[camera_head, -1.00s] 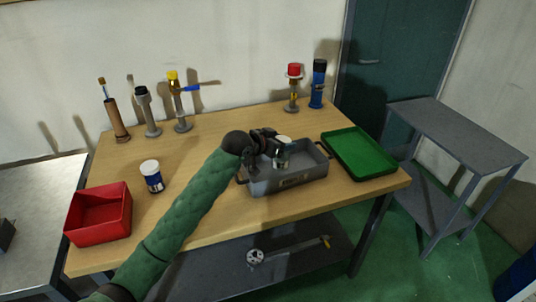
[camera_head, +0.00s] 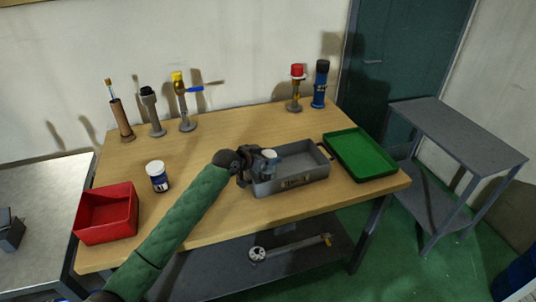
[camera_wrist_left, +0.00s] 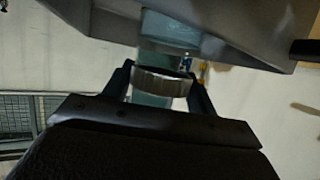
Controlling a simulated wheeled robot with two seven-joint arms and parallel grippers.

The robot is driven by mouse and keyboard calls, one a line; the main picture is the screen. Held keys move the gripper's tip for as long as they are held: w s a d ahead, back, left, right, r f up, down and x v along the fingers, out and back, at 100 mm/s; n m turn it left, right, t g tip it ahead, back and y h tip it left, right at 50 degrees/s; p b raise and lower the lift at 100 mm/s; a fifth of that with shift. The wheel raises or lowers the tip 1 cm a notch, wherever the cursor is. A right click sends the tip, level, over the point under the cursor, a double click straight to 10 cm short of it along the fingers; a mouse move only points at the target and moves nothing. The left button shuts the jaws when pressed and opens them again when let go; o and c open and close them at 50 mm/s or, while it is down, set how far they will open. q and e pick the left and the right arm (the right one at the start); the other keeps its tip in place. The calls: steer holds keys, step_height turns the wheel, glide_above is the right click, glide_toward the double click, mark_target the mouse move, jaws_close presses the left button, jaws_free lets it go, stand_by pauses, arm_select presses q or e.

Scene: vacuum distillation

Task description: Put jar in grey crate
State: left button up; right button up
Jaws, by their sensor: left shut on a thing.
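The grey crate (camera_head: 312,176) sits near the middle front of the table. My left gripper (camera_head: 262,162) is at the crate's left end, shut on a glass jar (camera_head: 271,157) with a pale lid. The jar's lower part is hidden behind the crate's wall in the head view, so I cannot tell whether it touches the bottom. In the left wrist view, the clear jar (camera_wrist_left: 162,84) with its metallic band is between the fingers, against the crate's grey wall (camera_wrist_left: 92,18). A second jar (camera_head: 158,178), white-lidded with a blue label, stands on the table at left. My right gripper is not in view.
A red bin (camera_head: 107,222) stands at the table's left front and a green tray (camera_head: 360,154) lies right of the crate. Several upright fittings, including a blue one (camera_head: 320,85), line the back edge.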

arm_select(q)
steer(key=shift+f, duration=0.1)
stand_by(0.3)
steer(key=o, duration=1.5)
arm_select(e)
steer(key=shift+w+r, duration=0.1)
arm_select(q)
steer(key=shift+b+v, duration=1.6)
steer(key=shift+v, duration=4.4)
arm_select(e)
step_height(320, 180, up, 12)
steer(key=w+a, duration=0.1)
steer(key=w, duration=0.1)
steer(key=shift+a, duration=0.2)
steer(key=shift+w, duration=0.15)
